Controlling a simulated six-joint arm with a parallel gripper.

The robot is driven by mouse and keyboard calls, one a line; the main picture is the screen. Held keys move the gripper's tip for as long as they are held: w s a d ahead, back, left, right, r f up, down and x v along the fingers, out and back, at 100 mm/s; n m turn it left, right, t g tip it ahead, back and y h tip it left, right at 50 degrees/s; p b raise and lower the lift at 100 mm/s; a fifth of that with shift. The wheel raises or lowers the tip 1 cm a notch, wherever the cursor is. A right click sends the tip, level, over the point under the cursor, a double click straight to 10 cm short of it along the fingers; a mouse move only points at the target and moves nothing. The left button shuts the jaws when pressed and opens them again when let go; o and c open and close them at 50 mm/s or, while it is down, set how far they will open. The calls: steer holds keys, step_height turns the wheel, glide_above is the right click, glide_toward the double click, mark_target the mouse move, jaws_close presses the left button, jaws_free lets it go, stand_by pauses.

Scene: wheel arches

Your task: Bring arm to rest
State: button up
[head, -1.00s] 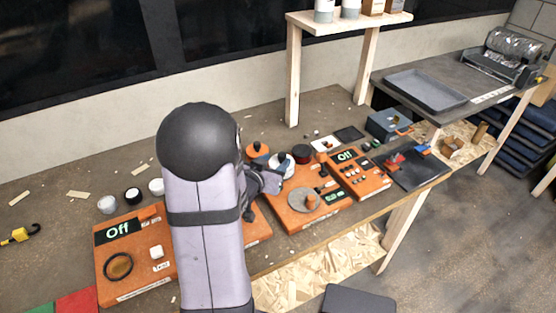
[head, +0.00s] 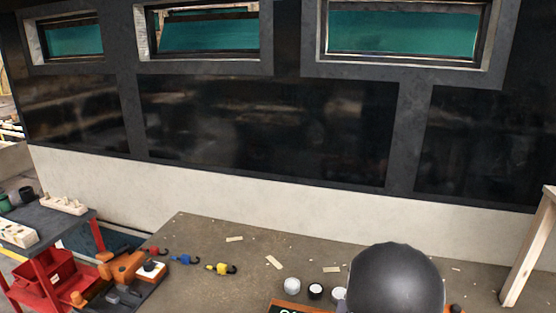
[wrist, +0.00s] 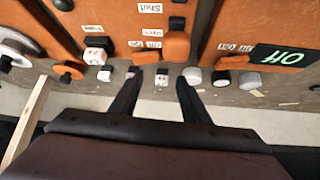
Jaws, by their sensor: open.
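My gripper (wrist: 158,77) shows in the wrist view with two dark fingers spread apart and nothing held between them. It points over the workbench, above small round caps and orange panels. In the head view only the black rounded joint of my arm shows at the bottom right; the gripper is out of that view. An orange panel (head: 284,307) shows only its top edge beside my arm in the head view.
White and black round caps (head: 292,286) sit on the bench (head: 220,262) by my arm. Coloured hooks (head: 222,269) and an orange tool (head: 122,268) lie at the left. A wooden post (head: 530,245) stands at the right. Red bins (head: 45,285) are at far left.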

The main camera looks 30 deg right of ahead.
steer(key=w+a+n+y, duration=0.1)
steer(key=a, duration=0.2)
steer(key=w+a+n+y, duration=0.1)
steer(key=a, duration=0.3)
steer(key=w+a+n+y, duration=0.1)
steer(key=a, duration=0.2)
steer(key=shift+w+a+r+n, duration=0.15)
steer(key=shift+w+r+n, duration=0.05)
steer(key=shift+n, duration=0.1)
steer(key=a+n, duration=0.1)
steer(key=a, duration=0.2)
steer(key=a+g+y, duration=0.1)
steer(key=a, duration=0.3)
steer(key=a+n+y, duration=0.1)
steer(key=a, duration=0.2)
steer(key=shift+s+a+f+n+b, duration=0.3)
steer(key=shift+s+a+f+b, duration=0.05)
steer(key=shift+s+a+b, duration=0.05)
steer(key=s+a+n+g+y+b, duration=0.1)
steer(key=s+a+n+g, duration=0.3)
steer(key=s+a, duration=0.6)
steer(key=shift+a+r+y, duration=0.25)
steer(key=shift+a+y, duration=0.05)
steer(key=shift+a, duration=0.9)
steer(key=shift+w, duration=0.1)
steer(key=shift+c, duration=0.5)
